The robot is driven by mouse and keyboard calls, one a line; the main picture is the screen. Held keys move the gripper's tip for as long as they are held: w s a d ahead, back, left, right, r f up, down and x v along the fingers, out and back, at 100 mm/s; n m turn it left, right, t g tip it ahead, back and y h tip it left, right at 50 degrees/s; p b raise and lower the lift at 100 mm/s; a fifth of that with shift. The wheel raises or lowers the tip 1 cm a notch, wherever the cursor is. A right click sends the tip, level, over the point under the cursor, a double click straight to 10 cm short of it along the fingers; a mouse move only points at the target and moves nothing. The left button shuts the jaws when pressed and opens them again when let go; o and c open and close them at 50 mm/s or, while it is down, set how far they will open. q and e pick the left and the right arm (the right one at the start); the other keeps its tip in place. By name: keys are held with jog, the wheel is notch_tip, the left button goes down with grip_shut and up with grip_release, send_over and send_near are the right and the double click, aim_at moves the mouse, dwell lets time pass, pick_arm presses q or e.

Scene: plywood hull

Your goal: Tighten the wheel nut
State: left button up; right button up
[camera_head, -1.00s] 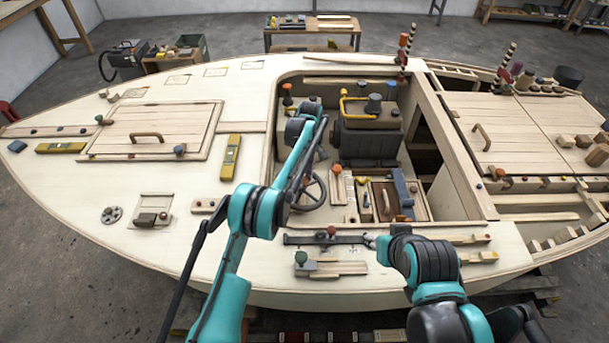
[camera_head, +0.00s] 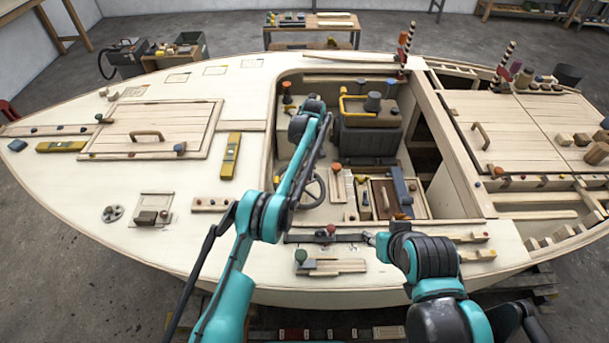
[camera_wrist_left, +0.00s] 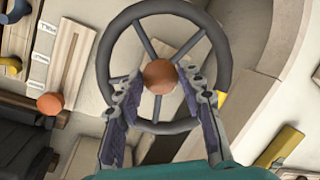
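A dark steering wheel (camera_head: 323,188) stands in the cockpit, partly hidden by my left arm in the head view. In the left wrist view the wheel (camera_wrist_left: 222,50) shows whole, with thin spokes. A round orange-brown piece, seemingly the wheel nut (camera_wrist_left: 160,76), sits at its hub. My left gripper (camera_wrist_left: 160,84) is open, with one finger on each side of the nut and gaps visible between. Whether the fingertips are level with the nut is unclear. My right gripper (camera_head: 371,238) is at the near cockpit edge, by a dark bar (camera_head: 318,239); its fingers are too small to read.
A dark engine-like block (camera_head: 368,137) with a yellow pipe stands behind the wheel. A tray of small parts (camera_head: 418,208) lies to the wheel's right. A green-knobbed latch (camera_head: 301,256) is on the near deck.

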pick_arm(q)
jog(key=shift+o, duration=0.9)
